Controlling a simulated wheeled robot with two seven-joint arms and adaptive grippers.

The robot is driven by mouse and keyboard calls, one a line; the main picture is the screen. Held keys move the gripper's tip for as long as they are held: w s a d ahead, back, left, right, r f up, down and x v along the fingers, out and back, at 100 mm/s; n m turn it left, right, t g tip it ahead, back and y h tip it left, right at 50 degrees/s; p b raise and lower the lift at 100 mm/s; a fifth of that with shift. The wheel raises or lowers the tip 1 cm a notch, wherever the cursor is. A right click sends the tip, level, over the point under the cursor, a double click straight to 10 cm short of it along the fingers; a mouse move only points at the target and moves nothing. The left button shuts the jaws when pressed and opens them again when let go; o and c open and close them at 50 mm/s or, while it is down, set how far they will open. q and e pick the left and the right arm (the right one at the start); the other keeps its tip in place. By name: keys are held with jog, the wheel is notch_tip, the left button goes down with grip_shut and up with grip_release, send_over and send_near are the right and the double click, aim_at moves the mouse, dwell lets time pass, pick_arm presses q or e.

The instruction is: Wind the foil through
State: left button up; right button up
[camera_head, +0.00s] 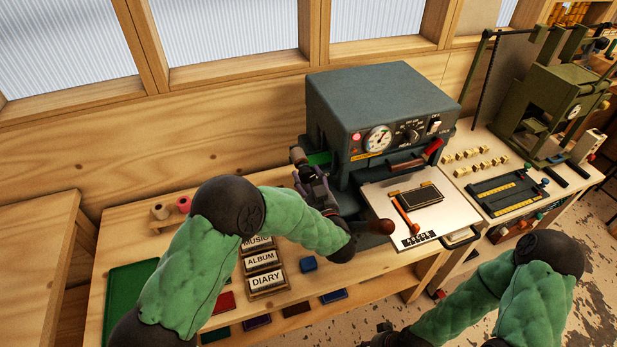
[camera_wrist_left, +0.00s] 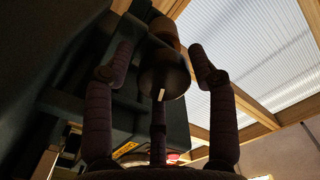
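The grey machine (camera_head: 385,100) stands on the bench, with a dial, a red lamp and a dark red handle on its front. A green strip (camera_head: 318,158) shows at its left side; I cannot tell whether it is foil. My left gripper (camera_head: 308,172) is at that left side. In the left wrist view, its fingers (camera_wrist_left: 163,90) are spread apart around a dark round knob (camera_wrist_left: 165,75) with a pale mark, with gaps at the sides. A brown roll-like part (camera_wrist_left: 164,30) shows behind the knob. My right gripper (camera_head: 385,338) is low at the bottom edge, mostly out of view.
A tan roll (camera_head: 160,210) and a pink roll (camera_head: 183,204) stand on a wooden holder. An olive press (camera_head: 555,105) stands right.

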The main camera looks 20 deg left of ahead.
pick_arm(q)
jog(key=shift+r, duration=0.1)
jog(key=shift+s+d, duration=0.1)
jog(key=v, duration=1.1)
jog(key=shift+s+d, duration=0.2)
jog(key=shift+s, duration=0.1)
